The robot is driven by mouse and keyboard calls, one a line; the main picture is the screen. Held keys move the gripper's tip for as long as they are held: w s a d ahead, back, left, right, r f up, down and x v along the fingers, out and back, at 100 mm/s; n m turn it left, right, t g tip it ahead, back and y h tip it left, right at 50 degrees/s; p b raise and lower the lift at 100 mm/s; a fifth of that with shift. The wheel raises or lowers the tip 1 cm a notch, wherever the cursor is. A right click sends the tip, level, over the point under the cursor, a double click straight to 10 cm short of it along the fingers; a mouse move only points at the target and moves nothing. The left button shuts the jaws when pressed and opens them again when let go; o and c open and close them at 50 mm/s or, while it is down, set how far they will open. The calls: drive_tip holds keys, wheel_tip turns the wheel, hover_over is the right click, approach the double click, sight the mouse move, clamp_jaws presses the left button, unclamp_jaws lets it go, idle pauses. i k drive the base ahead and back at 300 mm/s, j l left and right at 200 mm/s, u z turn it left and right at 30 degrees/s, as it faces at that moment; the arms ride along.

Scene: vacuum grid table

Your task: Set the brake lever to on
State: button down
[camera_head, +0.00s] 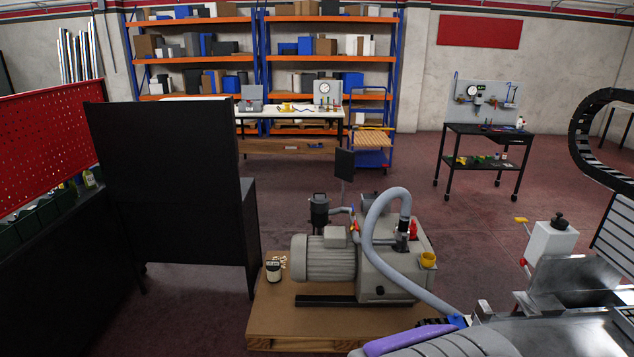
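I cannot tell for sure which part is the brake lever. A small yellow handle (521,220) sticks out left of a white box with a black knob (552,238) at the right, and a small red knob (523,262) sits lower on the same side. A long purple bar (403,338) lies along the metal machine's near edge at bottom centre. None of these shows a readable on or off mark. My gripper is not in view.
A grey vacuum pump (325,262) with a thick hose (372,230) stands on a wooden pallet (318,325). A tall black cabinet (172,180) blocks the left. A cable chain (583,132) curves at the right. Open red floor (450,220) lies behind the pump.

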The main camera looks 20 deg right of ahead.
sight(523, 262)
drive_tip(key=i+l+z, duration=0.1)
drive_tip(key=l, duration=0.3)
drive_tip(key=i+l+z, duration=0.1)
drive_tip(key=i+l, duration=0.4)
drive_tip(key=l, duration=0.25)
drive_tip(key=i+l+z, duration=0.15)
drive_tip(key=l, duration=0.25)
drive_tip(key=i, duration=0.1)
